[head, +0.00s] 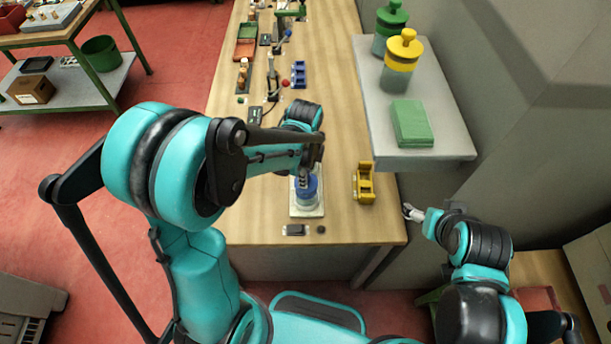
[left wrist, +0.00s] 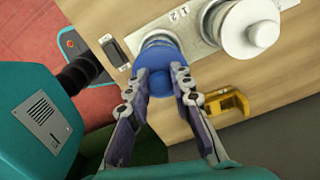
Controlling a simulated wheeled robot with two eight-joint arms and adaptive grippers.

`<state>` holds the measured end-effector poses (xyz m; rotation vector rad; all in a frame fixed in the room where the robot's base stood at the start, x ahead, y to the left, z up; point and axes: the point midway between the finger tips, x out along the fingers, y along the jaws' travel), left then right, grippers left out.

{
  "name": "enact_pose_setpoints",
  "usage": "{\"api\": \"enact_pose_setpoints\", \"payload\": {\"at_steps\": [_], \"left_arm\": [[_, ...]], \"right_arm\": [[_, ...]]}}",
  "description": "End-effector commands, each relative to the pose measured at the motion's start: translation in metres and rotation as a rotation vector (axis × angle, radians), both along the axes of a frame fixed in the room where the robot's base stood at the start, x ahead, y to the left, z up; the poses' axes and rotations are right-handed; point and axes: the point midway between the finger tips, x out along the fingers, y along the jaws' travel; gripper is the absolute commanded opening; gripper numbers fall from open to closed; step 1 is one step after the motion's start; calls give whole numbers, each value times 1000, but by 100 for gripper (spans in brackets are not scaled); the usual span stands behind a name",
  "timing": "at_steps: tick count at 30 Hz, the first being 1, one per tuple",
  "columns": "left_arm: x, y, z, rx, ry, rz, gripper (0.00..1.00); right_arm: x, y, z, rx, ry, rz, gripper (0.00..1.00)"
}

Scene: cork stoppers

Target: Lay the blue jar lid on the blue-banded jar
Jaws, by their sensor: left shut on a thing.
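The blue jar lid (head: 308,186) is in my left gripper (head: 304,176), above the middle of the white board. In the left wrist view the lid (left wrist: 153,82) sits between the two fingers of the left gripper (left wrist: 158,88), which is shut on it. A clear jar (left wrist: 160,42) shows just beyond the lid there; in the head view the jar (head: 306,202) shows below the lid. I cannot tell whether lid and jar touch, and its band is not clear. My right gripper (head: 411,212) is right of the table, too small to judge.
The white board (head: 298,212) carries numbers, and a white-lidded jar (left wrist: 245,30) stands on it. A yellow holder (head: 363,183) is to the right, a small dark box (head: 295,230) at the front. A grey shelf (head: 440,145) holds jars with green and yellow lids.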

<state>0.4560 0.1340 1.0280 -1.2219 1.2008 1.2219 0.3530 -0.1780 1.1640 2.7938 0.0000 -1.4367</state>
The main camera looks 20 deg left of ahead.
Motion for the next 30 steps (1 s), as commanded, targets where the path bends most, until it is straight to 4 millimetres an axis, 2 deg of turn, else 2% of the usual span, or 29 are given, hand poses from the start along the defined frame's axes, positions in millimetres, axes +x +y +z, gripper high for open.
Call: {"api": "enact_pose_setpoints", "payload": {"at_steps": [30], "left_arm": [[0,0,-6,0,0,0,2]], "right_arm": [[0,0,-7,0,0,0,77]]}}
